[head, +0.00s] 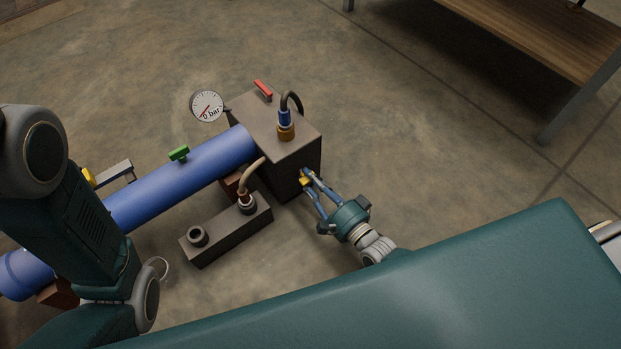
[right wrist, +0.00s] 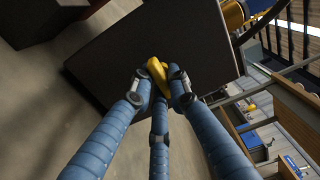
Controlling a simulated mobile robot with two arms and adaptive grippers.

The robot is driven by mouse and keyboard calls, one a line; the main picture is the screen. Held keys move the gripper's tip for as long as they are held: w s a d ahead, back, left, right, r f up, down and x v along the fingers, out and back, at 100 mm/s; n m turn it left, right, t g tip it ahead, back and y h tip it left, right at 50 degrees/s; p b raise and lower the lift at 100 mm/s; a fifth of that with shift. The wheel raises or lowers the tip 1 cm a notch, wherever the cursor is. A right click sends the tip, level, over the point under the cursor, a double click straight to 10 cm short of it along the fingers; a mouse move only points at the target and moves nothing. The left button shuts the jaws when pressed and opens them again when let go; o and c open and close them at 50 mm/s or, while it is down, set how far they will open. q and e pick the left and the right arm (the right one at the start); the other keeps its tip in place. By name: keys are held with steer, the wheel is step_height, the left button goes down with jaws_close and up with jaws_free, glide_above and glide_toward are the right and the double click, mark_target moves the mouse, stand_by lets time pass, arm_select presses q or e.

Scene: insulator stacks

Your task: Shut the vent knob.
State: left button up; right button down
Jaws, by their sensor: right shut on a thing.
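A small yellow knob (head: 304,182), which I take to be the vent knob, sits on the right side face of the brown box (head: 284,158). My right gripper (head: 307,178) is shut on it. In the right wrist view the yellow knob (right wrist: 157,72) shows as a slanted bar between the blue fingers (right wrist: 158,85), in front of the dark box face (right wrist: 140,40). The fingers hide part of it. My left arm crosses the left of the head view, but its gripper is not seen.
A blue pipe (head: 180,178) with a green handle (head: 179,154) runs left from the box. A gauge (head: 207,106) reads near 0 bar. A red lever (head: 263,88) and a cabled plug (head: 285,125) are on top. A socket block (head: 228,228) stands in front.

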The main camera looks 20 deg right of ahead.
steer(key=shift+f, duration=0.1)
steer(key=c, duration=1.7)
jaws_free()
steer(key=shift+o, duration=0.2)
steer(key=shift+s, duration=0.1)
steer(key=v, duration=1.2)
